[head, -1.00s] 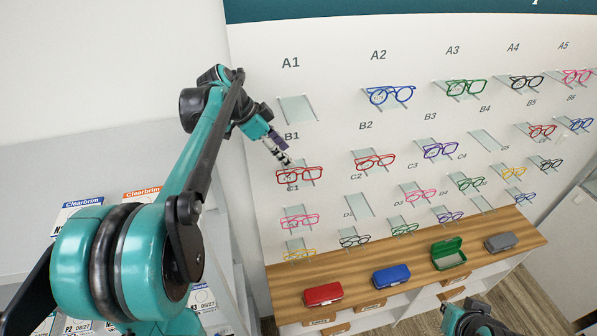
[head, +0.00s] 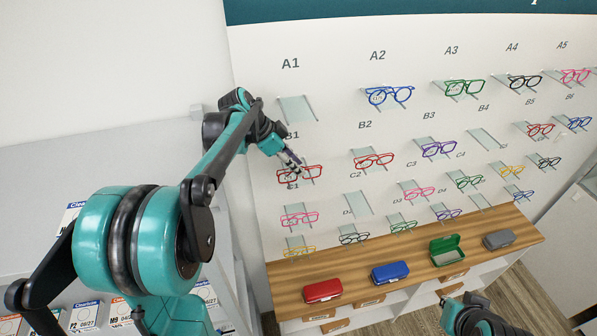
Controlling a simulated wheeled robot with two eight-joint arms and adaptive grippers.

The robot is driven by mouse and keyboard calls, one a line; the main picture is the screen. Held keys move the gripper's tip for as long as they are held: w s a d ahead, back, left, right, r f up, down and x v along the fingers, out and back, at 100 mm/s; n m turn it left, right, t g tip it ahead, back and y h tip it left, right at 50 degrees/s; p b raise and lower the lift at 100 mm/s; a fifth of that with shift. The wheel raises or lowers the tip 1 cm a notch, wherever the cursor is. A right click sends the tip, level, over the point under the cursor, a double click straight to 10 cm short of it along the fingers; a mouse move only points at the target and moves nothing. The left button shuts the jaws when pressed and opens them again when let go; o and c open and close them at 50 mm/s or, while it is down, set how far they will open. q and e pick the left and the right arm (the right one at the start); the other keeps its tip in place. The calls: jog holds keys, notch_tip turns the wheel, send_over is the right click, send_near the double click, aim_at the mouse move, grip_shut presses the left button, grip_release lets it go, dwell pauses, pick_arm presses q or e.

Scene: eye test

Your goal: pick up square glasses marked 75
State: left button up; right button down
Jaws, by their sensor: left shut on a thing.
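My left gripper (head: 294,164) is at the red square-framed glasses (head: 312,172) below the B1 label, shut on their upper left part. These glasses are still at their shelf on the wall, and the fingers hide part of the frame. Other red glasses (head: 374,161) sit below B2, and blue glasses (head: 390,96) sit below A2. No number 75 is readable on any pair. My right gripper (head: 472,312) shows only in part at the bottom edge, away from the glasses; its fingers are not clear.
The small glass shelf (head: 297,109) below A1 is empty. Green glasses (head: 464,88) and purple glasses (head: 439,149) hang farther right. On the wooden counter (head: 350,271) stand a red case (head: 322,291), a blue case (head: 390,273), an open green case (head: 447,251) and a grey case (head: 498,240).

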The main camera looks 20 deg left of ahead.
pick_arm(q)
jog(key=shift+r, duration=0.15)
jog(key=shift+r, duration=0.25)
jog(key=shift+s+d+r+b, duration=0.1)
jog(key=shift+r+b, duration=0.2)
jog(key=shift+b, duration=0.1)
jog(key=s+d+b, duration=0.3)
jog(key=s+d, duration=0.7)
jog(key=s, duration=0.4)
jog(key=shift+d, duration=0.3)
